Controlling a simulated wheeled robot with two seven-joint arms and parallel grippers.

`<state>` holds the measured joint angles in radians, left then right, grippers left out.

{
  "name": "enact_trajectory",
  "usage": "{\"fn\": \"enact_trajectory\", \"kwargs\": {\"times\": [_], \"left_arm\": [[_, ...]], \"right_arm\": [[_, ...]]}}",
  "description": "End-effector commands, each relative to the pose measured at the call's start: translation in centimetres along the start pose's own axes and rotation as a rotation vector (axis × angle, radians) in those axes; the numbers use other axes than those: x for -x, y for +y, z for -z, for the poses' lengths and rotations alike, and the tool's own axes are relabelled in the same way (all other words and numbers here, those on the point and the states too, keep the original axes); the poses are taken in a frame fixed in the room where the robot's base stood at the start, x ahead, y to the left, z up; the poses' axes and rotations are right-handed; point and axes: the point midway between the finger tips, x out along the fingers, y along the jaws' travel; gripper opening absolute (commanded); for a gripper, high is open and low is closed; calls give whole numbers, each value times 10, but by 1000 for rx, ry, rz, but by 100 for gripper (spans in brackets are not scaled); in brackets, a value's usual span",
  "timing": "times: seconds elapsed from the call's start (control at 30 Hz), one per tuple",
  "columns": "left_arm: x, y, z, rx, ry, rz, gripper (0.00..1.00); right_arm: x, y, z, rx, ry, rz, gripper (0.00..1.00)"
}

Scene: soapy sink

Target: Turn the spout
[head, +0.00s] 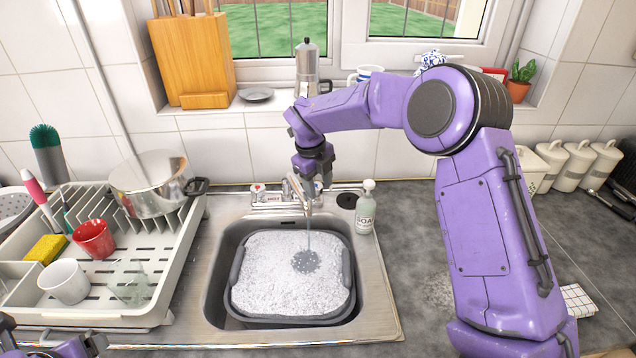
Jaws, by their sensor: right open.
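The silver spout (306,204) stands at the back of the sink, between two taps, and points down toward the front. Water runs from it into a grey basin (347,262) full of white suds. My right gripper (312,183) is open, low over the tap, right at the top of the spout. I cannot tell whether its fingers touch the spout, as they hide part of it. My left gripper (85,346) shows only in part at the bottom left corner, and its jaws cannot be made out.
A dish rack (150,318) with a pot (150,185), a red cup (94,239) and a white mug (64,281) stands left of the sink. A soap bottle (365,212) stands right of the spout. Worktop at the right is mostly clear behind my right arm.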

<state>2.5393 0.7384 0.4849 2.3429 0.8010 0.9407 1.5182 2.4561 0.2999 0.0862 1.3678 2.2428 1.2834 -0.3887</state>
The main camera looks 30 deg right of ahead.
Motion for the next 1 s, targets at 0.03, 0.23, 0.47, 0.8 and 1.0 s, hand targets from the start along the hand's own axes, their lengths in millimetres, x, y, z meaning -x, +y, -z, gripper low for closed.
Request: {"fn": "enact_trajectory", "kwargs": {"times": [0.03, 0.23, 0.47, 0.8, 1.0], "left_arm": [[8, -1, -6, 0, -2, 0, 0], [40, -3, -32, 0, -2, 1, 0], [50, -3, -38, 0, -1, 0, 0], [49, -3, -38, 0, -1, 1, 0], [48, -2, -37, 0, -1, 0, 0]], "right_arm": [[11, -1, 0, 0, -2, -1, 51], [66, -3, 1, -1, -3, -2, 51], [104, -1, 2, -2, -4, 0, 51], [119, -1, 2, -3, -1, 0, 51], [113, -1, 4, 9, 8, 19, 2]]}}
